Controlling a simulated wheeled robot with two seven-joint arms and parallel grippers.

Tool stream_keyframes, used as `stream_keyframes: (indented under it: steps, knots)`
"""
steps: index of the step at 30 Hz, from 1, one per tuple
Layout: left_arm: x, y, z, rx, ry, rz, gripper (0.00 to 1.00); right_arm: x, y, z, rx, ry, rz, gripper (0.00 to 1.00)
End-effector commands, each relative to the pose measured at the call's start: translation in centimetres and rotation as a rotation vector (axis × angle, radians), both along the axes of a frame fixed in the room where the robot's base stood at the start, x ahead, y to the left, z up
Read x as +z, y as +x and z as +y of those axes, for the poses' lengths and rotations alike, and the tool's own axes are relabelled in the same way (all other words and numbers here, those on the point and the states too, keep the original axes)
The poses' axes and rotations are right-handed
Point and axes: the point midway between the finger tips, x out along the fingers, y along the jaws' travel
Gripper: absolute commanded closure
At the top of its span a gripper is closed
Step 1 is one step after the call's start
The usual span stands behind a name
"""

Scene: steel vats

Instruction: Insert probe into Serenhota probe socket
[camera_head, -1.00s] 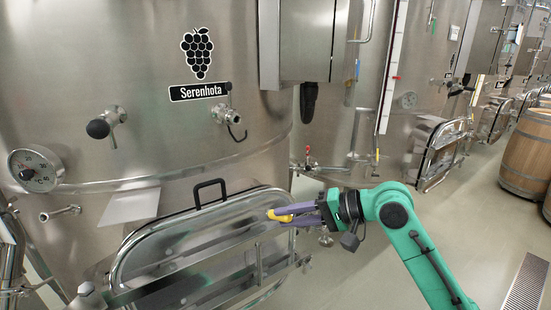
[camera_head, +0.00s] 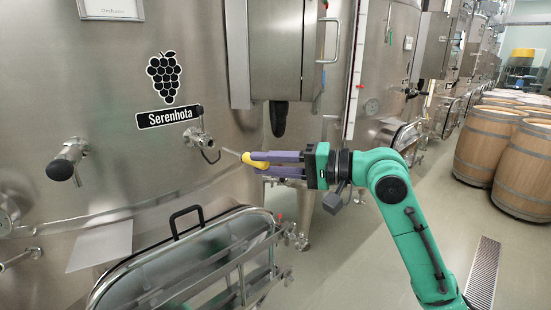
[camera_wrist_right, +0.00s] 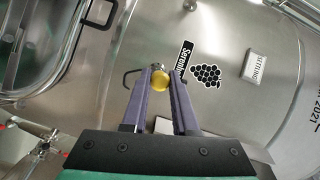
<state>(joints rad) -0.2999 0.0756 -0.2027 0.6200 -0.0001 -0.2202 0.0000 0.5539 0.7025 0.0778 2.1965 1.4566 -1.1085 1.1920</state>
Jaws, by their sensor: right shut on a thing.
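The Serenhota vat carries a black name label (camera_head: 168,115) under a grape emblem. To the right of and below the label, a small metal fitting (camera_head: 200,139) with a dark knob and a thin curved hook sticks out of the vat wall. My right gripper (camera_head: 256,164) is shut on the yellow probe (camera_head: 252,159). The probe's thin metal rod points left, its tip close to the fitting; I cannot tell whether they touch. In the right wrist view the probe's yellow body (camera_wrist_right: 160,81) sits between the fingertips and mostly hides its rod. My left gripper is out of view.
A steel cabinet (camera_head: 277,50) juts out above my right gripper, with a dark part hanging beneath. A black-knobbed valve (camera_head: 67,161) is at left. A hatch with a black handle (camera_head: 186,219) lies below.

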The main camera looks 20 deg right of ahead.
Motion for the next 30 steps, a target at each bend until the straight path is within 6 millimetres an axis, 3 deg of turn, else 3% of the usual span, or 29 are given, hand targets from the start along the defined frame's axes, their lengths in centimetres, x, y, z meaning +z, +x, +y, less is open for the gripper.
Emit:
stream_keyframes:
  steps: [1, 7, 30]
  knots:
    - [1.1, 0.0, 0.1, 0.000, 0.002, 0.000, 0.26, 0.6, 0.5, 0.3, 0.000, -0.001, 0.000, 1.00]
    - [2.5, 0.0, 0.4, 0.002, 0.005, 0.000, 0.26, 0.5, 2.3, 1.2, -0.001, 0.001, -0.001, 1.00]
    - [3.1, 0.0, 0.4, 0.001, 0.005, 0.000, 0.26, 0.1, 2.9, 1.6, -0.001, -0.002, -0.001, 1.00]
